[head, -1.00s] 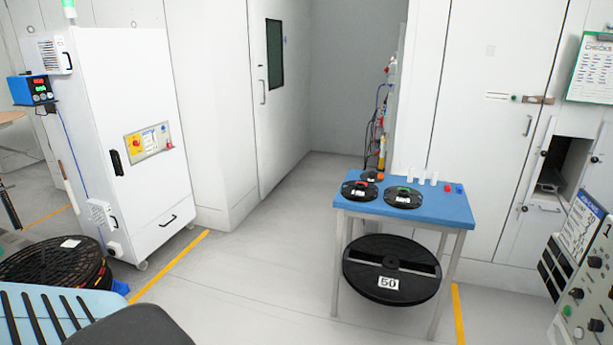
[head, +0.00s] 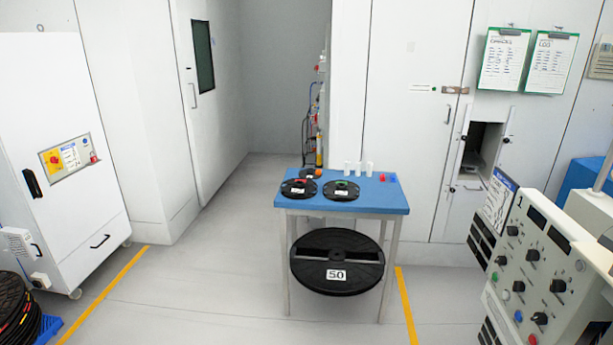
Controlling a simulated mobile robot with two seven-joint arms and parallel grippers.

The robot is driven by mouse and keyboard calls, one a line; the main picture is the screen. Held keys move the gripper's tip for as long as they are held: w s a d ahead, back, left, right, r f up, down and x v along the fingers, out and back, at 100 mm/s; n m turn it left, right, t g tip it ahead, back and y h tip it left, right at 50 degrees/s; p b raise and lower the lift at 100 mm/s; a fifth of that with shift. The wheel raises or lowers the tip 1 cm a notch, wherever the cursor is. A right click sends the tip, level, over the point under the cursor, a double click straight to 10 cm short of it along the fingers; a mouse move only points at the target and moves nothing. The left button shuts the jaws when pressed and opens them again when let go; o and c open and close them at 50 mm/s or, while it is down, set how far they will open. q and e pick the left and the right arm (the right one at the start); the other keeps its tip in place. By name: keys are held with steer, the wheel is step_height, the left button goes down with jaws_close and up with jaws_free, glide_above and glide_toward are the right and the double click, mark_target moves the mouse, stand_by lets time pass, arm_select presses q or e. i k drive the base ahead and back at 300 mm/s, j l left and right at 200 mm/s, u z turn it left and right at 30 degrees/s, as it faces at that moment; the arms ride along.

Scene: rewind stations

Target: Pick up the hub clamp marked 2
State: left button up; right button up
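No hub clamp marked 2 can be made out in the head view. A blue-topped table (head: 375,201) stands in the middle distance. White cylinders (head: 358,168) stand at the back. Small red and blue pieces (head: 382,177) lie to their right; any markings are too small to read. Neither of my grippers is in view.
A large black reel labelled 50 (head: 337,252) is under the tabletop. A control console marked 1 (head: 545,262) fills the right foreground.

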mark_target(312, 174)
steer(key=u, duration=0.7)
steer(key=i+u, duration=0.25)
steer(key=i+j, duration=0.1)
steer(key=i, duration=5.2)
steer(key=z, duration=1.15)
